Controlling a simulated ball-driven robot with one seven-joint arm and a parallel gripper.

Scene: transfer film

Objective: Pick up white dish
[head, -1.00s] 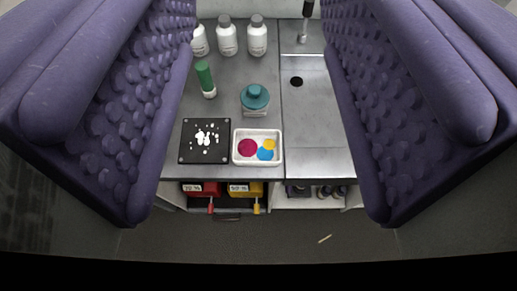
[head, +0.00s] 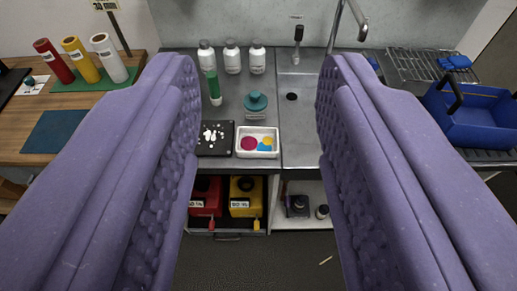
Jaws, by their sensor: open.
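The white dish (head: 242,152) is a small rectangular tray at the front of the grey counter, left of the sink. It holds magenta, yellow and blue round patches. My gripper (head: 258,72) is open, with its two purple padded fingers to the left and right of the dish in the picture. Nothing is between the fingers close to me, and the dish sits beyond them on the counter, apart from both.
A black plate with white bits (head: 215,139) adjoins the dish on the left. A teal-capped jar (head: 256,104) stands behind it, with a green-topped tube (head: 214,88) and white bottles (head: 231,57) farther back. A faucet (head: 345,20) and blue crate (head: 480,117) are at right.

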